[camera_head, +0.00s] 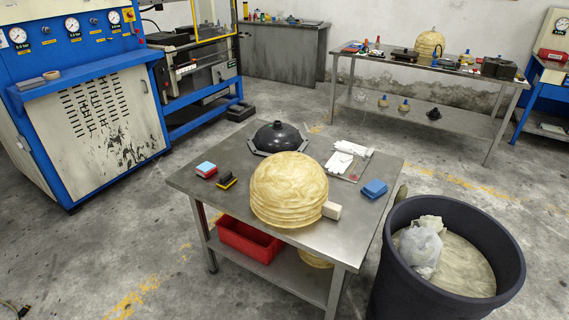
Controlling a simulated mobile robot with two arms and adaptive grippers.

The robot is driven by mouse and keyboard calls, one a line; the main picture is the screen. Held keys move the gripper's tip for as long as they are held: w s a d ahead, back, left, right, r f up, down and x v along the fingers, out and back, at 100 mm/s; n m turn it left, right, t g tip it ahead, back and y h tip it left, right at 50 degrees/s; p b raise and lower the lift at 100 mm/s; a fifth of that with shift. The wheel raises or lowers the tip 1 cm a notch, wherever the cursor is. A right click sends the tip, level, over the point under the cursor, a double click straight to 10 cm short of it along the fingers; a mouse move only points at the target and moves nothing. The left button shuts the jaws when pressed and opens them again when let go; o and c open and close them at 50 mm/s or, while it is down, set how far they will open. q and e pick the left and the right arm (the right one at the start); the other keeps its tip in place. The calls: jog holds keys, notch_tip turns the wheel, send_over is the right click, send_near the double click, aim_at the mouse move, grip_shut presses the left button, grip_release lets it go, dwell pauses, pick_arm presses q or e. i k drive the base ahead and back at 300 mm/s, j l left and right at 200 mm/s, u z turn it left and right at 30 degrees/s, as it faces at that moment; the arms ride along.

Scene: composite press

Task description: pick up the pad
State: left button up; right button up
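Several small items that could be the pad lie on the metal table (300,255); I cannot tell for sure which one it is. A blue block-like pad (374,188) lies near the table's right edge. A light-blue and red block (206,169) lies near the left edge. Beside it is a dark block with a yellow edge (226,180). A large translucent yellow dome (288,188) stands at the table's front middle, with a small white block (331,210) at its right side. Neither of my grippers shows in this view.
A black dome-shaped mold (279,138) sits at the table's back, with white cloths or gloves (340,160) to its right. A red bin (248,240) is on the lower shelf. A dark barrel (395,255) stands at right. A blue press machine (100,110) is at left.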

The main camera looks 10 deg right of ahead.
aim_at(226, 180)
jog(key=i+j+z, duration=0.2)
jog(key=i, duration=0.2)
jog(key=i+j+z, duration=0.2)
jog(key=i, duration=0.2)
